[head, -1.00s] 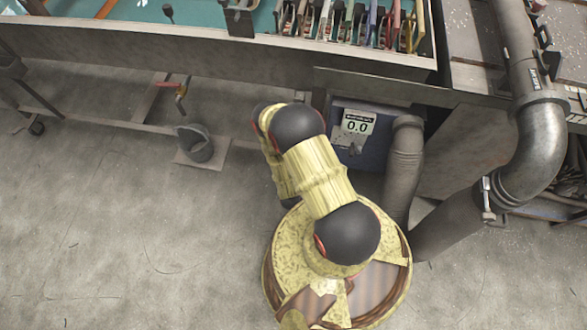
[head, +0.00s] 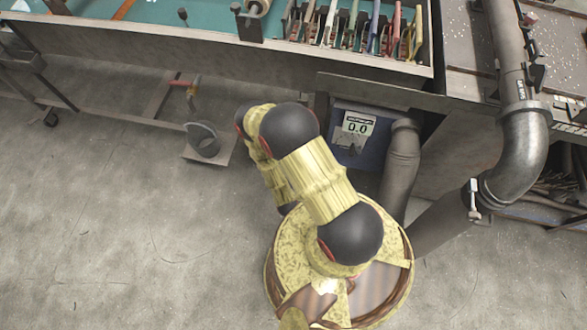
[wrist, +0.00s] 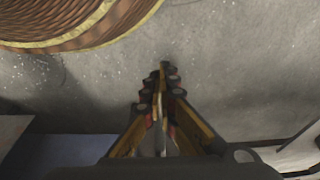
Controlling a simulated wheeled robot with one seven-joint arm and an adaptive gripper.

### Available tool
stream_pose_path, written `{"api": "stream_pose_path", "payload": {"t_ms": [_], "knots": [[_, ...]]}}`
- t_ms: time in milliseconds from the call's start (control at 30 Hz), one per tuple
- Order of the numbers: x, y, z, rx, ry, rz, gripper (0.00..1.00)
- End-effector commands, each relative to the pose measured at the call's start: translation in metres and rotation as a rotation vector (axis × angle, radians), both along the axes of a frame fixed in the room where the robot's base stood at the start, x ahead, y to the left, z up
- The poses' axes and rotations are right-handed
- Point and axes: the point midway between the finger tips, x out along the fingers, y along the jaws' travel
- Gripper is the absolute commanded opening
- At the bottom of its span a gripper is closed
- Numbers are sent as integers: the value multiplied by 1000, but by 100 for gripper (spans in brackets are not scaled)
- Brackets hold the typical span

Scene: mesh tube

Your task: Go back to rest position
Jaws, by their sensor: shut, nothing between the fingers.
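My gripper (wrist: 163,72) shows in the wrist view, pointing down at the grey concrete floor. Its fingertips are together and nothing is between them. In the head view my gripper is hidden behind my own arm, which is folded in close above my round base. Part of my base also fills the top left of the wrist view.
A teal-topped workbench (head: 140,52) with a row of upright tools (head: 350,28) runs along the back. A thick grey pipe (head: 522,140) stands at right.

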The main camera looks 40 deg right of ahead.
Motion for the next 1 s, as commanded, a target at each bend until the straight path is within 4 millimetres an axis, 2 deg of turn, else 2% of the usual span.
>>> {"api": "stream_pose_path", "payload": {"t_ms": [167,767,867,967,1000], "knots": [[-5,6,7,0,0,0,0],[-5,6,8,0,0,-1,0],[6,7,13,3,-6,4,0],[38,9,31,14,-20,23,0],[55,11,42,20,-26,34,0]]}}
